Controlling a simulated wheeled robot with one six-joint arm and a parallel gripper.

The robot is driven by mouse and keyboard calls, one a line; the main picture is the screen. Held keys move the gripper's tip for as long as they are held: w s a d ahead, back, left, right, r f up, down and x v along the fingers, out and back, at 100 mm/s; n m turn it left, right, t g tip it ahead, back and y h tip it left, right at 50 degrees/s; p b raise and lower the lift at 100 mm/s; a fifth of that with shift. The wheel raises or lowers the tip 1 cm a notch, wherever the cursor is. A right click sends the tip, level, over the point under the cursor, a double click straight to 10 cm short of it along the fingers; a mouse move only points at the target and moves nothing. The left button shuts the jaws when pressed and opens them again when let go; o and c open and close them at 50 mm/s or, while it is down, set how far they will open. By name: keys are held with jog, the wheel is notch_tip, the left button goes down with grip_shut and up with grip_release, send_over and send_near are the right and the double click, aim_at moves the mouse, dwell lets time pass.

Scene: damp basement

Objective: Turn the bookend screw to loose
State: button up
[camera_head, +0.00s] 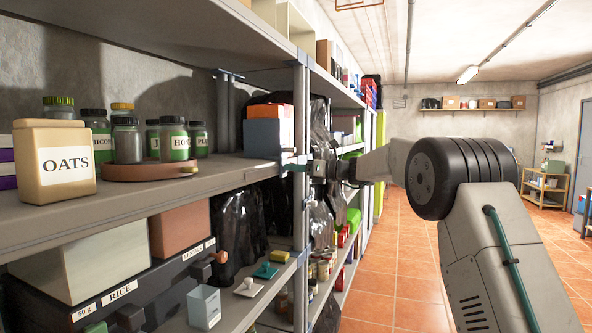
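A grey-blue panel (261,138), which looks like the bookend, stands at the right end of the middle shelf, against orange boxes or books (268,112). Its screw is not clearly visible. A small teal part (295,168) lies at the shelf's front edge by the upright; I cannot tell whether it belongs to the screw or to my gripper. My gripper (306,168) reaches in from the right, level with the shelf edge and close to the upright. Its fingers are too small and dark to show whether they are open or touch anything.
The metal upright (301,150) stands beside my gripper. A round brown tray (165,169) with several jars and an OATS canister (54,162) occupy the shelf to the left. A lower shelf (262,292) holds boxes and small items. The tiled aisle (400,260) is open.

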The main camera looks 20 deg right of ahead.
jog(key=c, duration=0.6)
jog(key=shift+o, duration=0.2)
jog(key=shift+n, duration=0.3)
jog(key=shift+r+n, duration=0.1)
jog(key=shift+n, duration=17.5)
